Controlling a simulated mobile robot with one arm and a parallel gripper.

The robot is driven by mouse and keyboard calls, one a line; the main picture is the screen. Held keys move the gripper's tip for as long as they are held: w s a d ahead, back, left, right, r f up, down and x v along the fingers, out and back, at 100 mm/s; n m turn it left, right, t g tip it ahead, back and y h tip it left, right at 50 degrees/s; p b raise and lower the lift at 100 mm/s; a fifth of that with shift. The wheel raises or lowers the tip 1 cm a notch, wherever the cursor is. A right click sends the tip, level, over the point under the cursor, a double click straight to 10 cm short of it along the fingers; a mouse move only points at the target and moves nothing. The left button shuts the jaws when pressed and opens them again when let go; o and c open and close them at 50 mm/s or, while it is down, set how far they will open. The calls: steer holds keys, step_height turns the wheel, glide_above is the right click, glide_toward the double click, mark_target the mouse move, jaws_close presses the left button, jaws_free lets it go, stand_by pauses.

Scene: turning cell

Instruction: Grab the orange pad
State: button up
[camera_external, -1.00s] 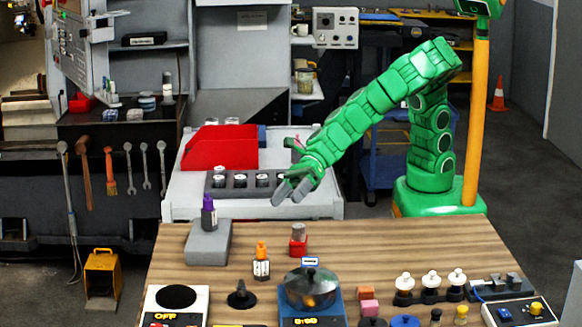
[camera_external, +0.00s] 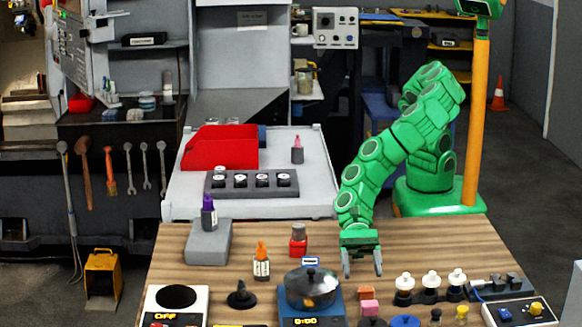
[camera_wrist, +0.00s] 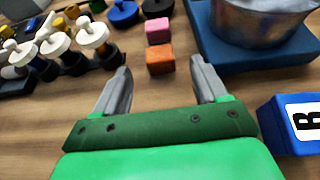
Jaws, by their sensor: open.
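The orange pad (camera_external: 366,292) is a small block on the wooden table, right of the pot. In the wrist view the orange pad (camera_wrist: 160,62) appears between and slightly beyond my fingertips. A pink pad (camera_wrist: 158,31) lies just behind it there, and in the external view the pink pad (camera_external: 369,308) is on its near side. My gripper (camera_external: 362,273) is open and empty, pointing down above the table, on the far side of the orange pad. Both grey fingers show in the wrist view, apart from the pad.
A metal pot (camera_external: 310,288) on a blue scale stands close left of the pads. White-knobbed pieces (camera_external: 430,281) stand in a row to the right. A blue disc (camera_external: 404,321) lies nearer the front. A blue block with a letter (camera_wrist: 294,122) is near my right finger in the wrist view.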

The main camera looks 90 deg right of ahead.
mark_target(365, 287)
steer(key=shift+x, duration=2.55)
steer(key=shift+r, duration=0.1)
steer(key=c, duration=1.1)
